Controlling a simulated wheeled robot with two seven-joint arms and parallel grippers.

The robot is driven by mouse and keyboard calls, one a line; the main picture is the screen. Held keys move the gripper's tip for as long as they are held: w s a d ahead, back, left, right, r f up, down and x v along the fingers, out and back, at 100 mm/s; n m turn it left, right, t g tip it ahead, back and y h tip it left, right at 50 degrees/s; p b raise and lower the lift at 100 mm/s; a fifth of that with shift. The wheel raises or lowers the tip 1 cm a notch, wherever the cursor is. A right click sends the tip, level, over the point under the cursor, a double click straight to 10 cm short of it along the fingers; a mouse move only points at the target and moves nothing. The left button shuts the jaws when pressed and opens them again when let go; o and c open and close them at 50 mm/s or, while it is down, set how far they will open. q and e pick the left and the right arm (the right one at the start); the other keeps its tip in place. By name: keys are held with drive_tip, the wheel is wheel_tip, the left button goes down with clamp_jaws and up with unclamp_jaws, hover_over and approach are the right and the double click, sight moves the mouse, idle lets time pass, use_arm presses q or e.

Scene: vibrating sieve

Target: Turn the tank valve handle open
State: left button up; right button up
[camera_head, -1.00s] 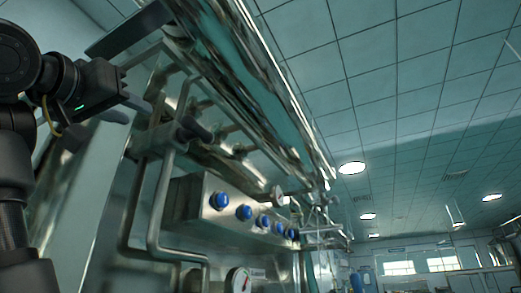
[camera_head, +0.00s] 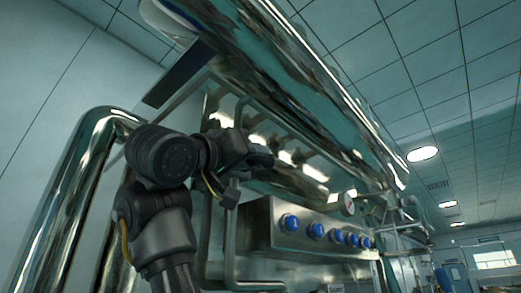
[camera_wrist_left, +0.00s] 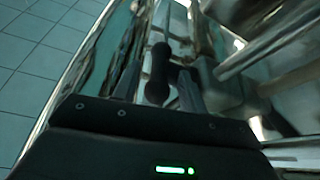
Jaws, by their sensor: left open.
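The valve handle (camera_wrist_left: 158,70) is a dark, rounded lever in the left wrist view. It stands between the two spread fingers of my left gripper (camera_wrist_left: 161,62), with a gap on each side. In the head view my left gripper (camera_head: 246,168) is at the pipework just left of the blue-knobbed panel. There the gripper and wrist cover most of the handle, so I cannot make it out clearly. The valve body behind the handle is hard to tell apart from the dark parts around it. My right gripper is not in view.
A steel box with a row of blue knobs (camera_head: 291,223) sits right of my gripper. A large shiny tank cylinder (camera_head: 300,85) runs diagonally above. Thin bent pipes (camera_head: 229,245) hang beside my forearm. A thick chrome pipe (camera_head: 66,205) stands at the left.

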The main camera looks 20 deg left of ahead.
sight(260, 163)
use_arm(q)
drive_tip(key=p+x, duration=0.2)
drive_tip(key=x, duration=0.1)
drive_tip(key=shift+r, duration=0.2)
drive_tip(key=shift+w+d, duration=0.1)
drive_tip(key=shift+w, duration=0.25)
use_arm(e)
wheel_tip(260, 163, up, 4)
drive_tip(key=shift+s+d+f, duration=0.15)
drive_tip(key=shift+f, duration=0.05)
